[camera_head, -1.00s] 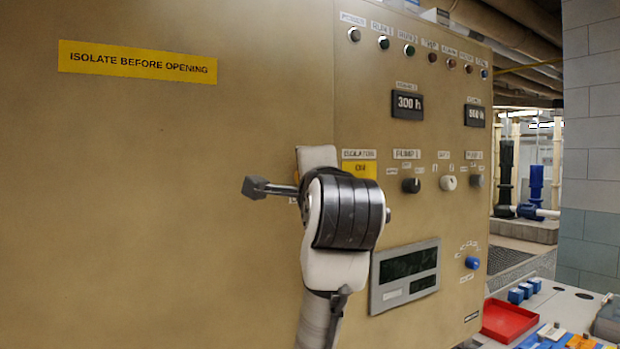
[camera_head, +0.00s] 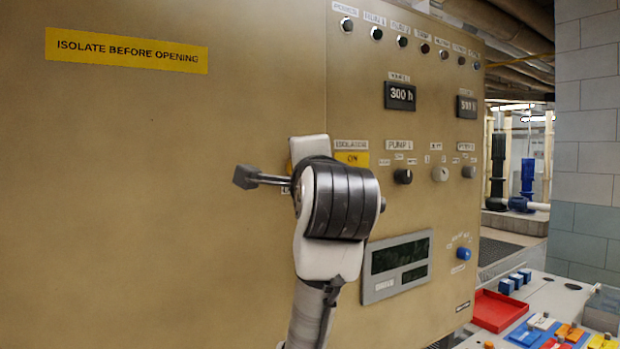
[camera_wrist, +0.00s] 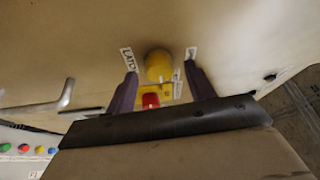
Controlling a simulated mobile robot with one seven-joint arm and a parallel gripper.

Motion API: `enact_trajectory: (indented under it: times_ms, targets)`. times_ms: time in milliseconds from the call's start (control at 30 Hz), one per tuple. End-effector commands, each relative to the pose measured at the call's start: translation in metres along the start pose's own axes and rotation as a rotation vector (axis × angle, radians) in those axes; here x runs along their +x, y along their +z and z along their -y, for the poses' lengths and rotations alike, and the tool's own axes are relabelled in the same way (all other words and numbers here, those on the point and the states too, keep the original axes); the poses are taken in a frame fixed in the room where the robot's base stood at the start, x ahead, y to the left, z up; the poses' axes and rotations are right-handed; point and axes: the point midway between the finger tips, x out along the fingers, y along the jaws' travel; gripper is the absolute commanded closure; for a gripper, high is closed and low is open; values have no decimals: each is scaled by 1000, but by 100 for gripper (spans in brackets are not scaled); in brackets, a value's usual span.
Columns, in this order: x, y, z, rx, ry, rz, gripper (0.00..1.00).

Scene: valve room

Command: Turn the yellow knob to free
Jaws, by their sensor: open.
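The yellow knob (camera_wrist: 159,66) shows in the wrist view on a tan panel face, between and just beyond the fingertips of my gripper (camera_wrist: 160,74). The two dark fingers are apart, one on each side of it, with nothing clearly held. I cannot tell whether either finger touches it. A small red part (camera_wrist: 150,101) on a yellow piece shows below the knob, between the fingers. White labels stand to the knob's left (camera_wrist: 129,60) and right (camera_wrist: 190,55); their words are hard to read.
The tan cabinet (camera_head: 180,190) fills the head view, with black, white and blue knobs (camera_head: 463,253) to the right. A metal handle (camera_wrist: 66,95) sticks out left of the fingers. A bench with a red tray (camera_head: 498,311) and coloured parts stands at lower right.

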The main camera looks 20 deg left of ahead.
Motion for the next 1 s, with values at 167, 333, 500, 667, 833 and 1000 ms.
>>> enact_trajectory:
  times_ms: [167, 333, 500, 667, 833, 1000]
  targets:
    - [-34, 0, -3, 1, -7, -1, 46]
    - [-77, 0, -4, 1, -9, -1, 46]
    - [-79, -2, -6, -1, -10, 1, 46]
    - [-83, -2, -4, -3, -15, 4, 46]
    - [-87, -2, -3, -3, -16, 6, 46]
    - [-93, -2, -4, -3, -13, 3, 46]
